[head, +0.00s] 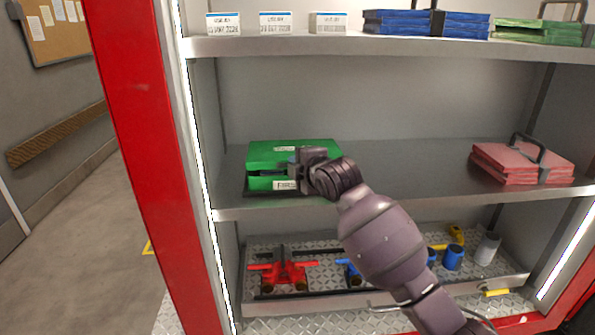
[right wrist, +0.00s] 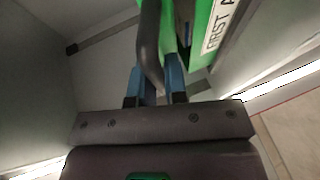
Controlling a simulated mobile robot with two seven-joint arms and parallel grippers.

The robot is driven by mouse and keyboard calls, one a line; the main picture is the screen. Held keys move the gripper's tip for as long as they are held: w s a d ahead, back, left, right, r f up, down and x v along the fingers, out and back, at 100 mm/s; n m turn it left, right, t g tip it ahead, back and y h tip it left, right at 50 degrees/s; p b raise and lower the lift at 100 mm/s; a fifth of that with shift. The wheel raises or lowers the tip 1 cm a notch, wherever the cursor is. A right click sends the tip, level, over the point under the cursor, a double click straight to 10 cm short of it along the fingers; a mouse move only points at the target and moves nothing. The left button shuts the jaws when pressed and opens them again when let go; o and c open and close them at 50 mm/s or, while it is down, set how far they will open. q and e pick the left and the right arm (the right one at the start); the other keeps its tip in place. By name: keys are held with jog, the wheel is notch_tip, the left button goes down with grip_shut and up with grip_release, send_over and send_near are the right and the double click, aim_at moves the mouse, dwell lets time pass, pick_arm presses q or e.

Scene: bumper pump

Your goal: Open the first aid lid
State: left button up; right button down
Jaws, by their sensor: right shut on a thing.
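The green first aid box (head: 262,152) stands on the middle shelf at the left, with a white label on its front edge partly hidden by my gripper. A dark band runs across its front between the upper and lower green parts; I cannot tell how far the lid is raised. My right gripper (head: 293,170) is at the box's front. In the right wrist view, the fingers of my right gripper (right wrist: 160,78) are shut around a dark handle (right wrist: 149,45) beside the green box (right wrist: 201,30). My left gripper is not in view.
The upper shelf (head: 330,47) holds small white boxes, blue cases and green cases. A red case (head: 520,163) lies at the right of the middle shelf. Red and blue valves and cups stand on the bottom tray. A red post (head: 140,150) borders the cabinet at left.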

jog(key=w+r+g, duration=0.1)
jog(key=r, duration=0.1)
jog(key=w+r+g, duration=0.1)
jog(key=r, duration=0.2)
jog(key=w+r+m+g, duration=0.1)
jog(key=r+g, duration=0.1)
jog(key=r, duration=0.1)
jog(key=shift+w+h, duration=0.15)
jog(key=shift+h, duration=0.15)
jog(key=shift+w+r, duration=0.85)
jog(key=shift+r, duration=0.15)
jog(key=c, duration=1.2)
grip_release()
jog(key=shift+o, duration=0.2)
jog(key=b+v, duration=0.2)
jog(key=v, duration=0.8)
jog(key=shift+s+d+r, duration=0.15)
jog(key=shift+r, duration=0.15)
jog(key=shift+f, duration=0.1)
